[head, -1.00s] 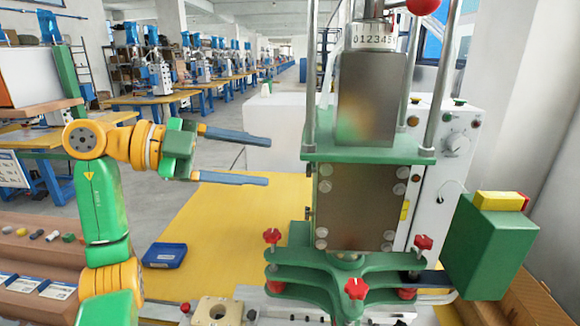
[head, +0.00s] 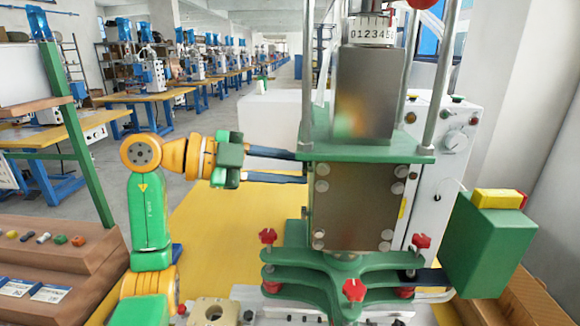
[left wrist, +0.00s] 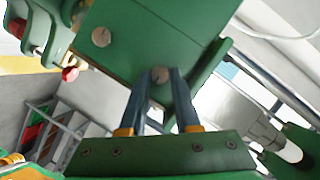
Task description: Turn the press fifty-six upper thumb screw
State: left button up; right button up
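The press (head: 352,210) is a green frame with a metal front plate, round silver screw heads near the plate's corners, and several red star-shaped knobs lower down. No mark says which is the upper thumb screw. My left gripper (head: 304,167) points at the plate's upper left side, by the upper left screw heads (head: 322,170). My right gripper is out of view.
A red star knob (head: 267,236) stands lower left on the press, with another (head: 354,290) at the front. A green box with a yellow top (head: 490,245) is at right. The yellow tabletop (head: 225,225) left of the press is mostly clear.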

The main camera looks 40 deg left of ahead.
pick_arm(q)
grip_shut()
jog(key=shift+f, duration=0.1)
